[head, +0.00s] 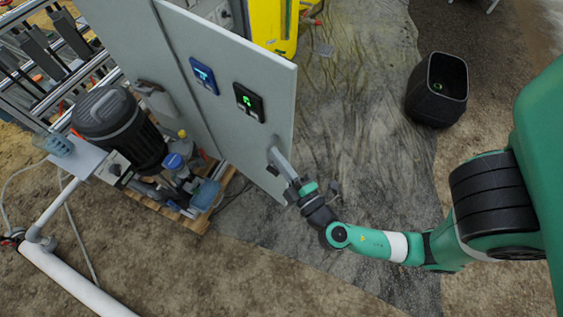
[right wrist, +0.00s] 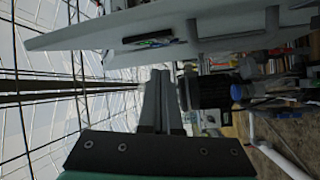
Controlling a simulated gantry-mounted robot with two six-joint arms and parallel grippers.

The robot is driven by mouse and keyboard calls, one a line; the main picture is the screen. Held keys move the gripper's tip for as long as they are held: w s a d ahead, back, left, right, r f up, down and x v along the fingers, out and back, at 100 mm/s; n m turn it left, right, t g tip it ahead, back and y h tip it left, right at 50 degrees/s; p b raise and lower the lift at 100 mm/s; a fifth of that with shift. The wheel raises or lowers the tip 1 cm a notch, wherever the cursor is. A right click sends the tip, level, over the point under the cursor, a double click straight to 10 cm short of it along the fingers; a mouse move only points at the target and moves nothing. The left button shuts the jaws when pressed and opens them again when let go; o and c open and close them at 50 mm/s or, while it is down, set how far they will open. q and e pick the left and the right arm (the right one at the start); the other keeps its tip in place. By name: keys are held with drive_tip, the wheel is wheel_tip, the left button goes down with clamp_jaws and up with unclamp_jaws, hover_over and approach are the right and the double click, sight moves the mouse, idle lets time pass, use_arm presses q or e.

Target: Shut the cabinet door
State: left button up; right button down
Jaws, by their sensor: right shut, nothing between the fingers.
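The grey cabinet door (head: 225,75) stands large in the upper middle of the head view, its face with two small display panels turned toward me. It appears swung out, with a gap behind its top edge. My right gripper (head: 275,154) is shut and empty, at the lower right part of the door face, near its free edge. In the right wrist view the shut fingers (right wrist: 160,74) point up toward the door (right wrist: 90,32), whose bar handle (right wrist: 235,42) is to their right. I cannot tell whether the fingers touch the door. My left gripper is out of view.
A black pump motor (head: 120,125) and filter parts stand on a wooden pallet (head: 200,222) left of the door. A yellow object (head: 268,22) is behind it. A black bin (head: 437,90) stands at the right. The floor between door and bin is mostly clear.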

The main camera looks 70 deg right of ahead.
use_arm(q)
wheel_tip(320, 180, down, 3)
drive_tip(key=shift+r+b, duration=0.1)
drive_tip(key=shift+b, duration=0.6)
use_arm(e)
drive_tip(key=s+f+n+y, duration=0.1)
drive_tip(key=s+f+n, duration=0.2)
drive_tip(key=s+f, duration=0.4)
drive_tip(key=shift+d+f+n, duration=0.15)
drive_tip(key=shift+f+n, duration=0.25)
drive_tip(key=shift+f, duration=0.35)
use_arm(q)
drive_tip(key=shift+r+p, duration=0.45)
drive_tip(key=shift+p, duration=0.05)
use_arm(e)
drive_tip(key=x, duration=1)
drive_tip(key=shift+f, duration=0.25)
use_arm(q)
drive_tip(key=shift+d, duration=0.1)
use_arm(e)
drive_tip(key=shift+w+y, duration=0.1)
drive_tip(key=shift+y, duration=0.2)
